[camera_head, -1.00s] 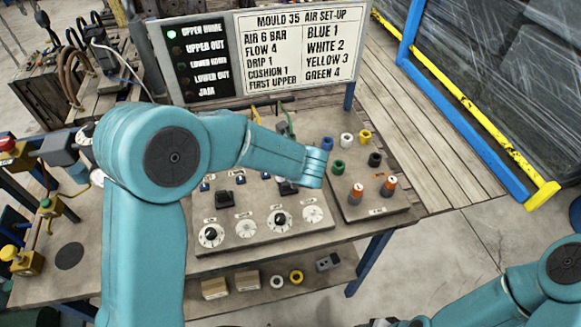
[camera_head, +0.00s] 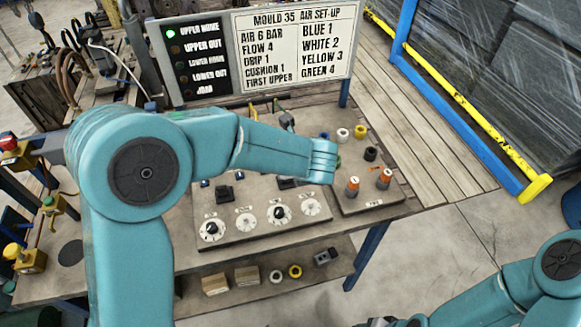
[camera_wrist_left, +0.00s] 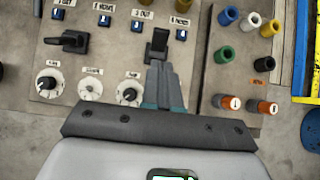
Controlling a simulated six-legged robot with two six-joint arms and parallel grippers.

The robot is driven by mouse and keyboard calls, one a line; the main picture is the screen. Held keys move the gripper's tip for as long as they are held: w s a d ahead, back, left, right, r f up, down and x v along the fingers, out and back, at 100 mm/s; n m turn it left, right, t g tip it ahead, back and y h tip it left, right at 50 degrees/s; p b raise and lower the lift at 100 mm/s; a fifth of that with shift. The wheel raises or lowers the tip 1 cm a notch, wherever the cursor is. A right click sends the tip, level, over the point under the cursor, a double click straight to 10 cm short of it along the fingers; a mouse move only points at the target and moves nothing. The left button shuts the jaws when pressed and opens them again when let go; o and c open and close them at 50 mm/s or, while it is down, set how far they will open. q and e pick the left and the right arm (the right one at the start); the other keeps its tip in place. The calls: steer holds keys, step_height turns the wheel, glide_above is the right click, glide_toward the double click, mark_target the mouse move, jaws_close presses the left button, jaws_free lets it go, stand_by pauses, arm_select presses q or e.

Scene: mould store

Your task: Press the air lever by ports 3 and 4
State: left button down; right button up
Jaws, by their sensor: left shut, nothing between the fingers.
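The control panel (camera_wrist_left: 110,60) carries several small blue ports and two black levers. The air lever by ports 3 and 4 (camera_wrist_left: 159,40) stands between those ports in the left wrist view; in the head view a bit of it (camera_head: 287,184) shows below my left forearm. My left gripper (camera_wrist_left: 158,66) is shut and empty, its fingertips over the near end of that lever; contact cannot be told. My arm hides this gripper in the head view. The other lever (camera_wrist_left: 68,41) lies by ports 1 and 2. My right arm enters at lower right; its fingers are out of frame.
Dials (camera_head: 245,220) line the panel's front. To the right, a board holds coloured rings (camera_head: 342,135) and two orange-topped pegs (camera_head: 352,186). The sign board (camera_head: 295,45) stands behind, its upper home lamp (camera_head: 170,34) lit green. A shelf (camera_head: 330,285) with blocks lies below.

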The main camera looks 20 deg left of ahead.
arm_select(q)
steer(key=shift+s+d+r, duration=0.9)
steer(key=shift+s+r, duration=0.15)
steer(key=shift+r, duration=2.15)
steer(key=s+f+n+g+h, duration=0.2)
steer(key=s+f+n, duration=0.5)
steer(key=f+n, duration=0.3)
steer(key=s+d+f+n+g+h+b, duration=0.1)
steer(key=s+f+n+g+h, duration=0.1)
steer(key=s+f+n, duration=0.6)
steer(key=s+d+f+n+g+h, duration=0.1)
steer(key=s+f+n+h, duration=0.3)
steer(key=s+f+n, duration=0.4)
step_height(320, 180, down, 8)
steer(key=n+g, duration=0.1)
steer(key=n, duration=0.4)
steer(key=shift+d+f, duration=0.2)
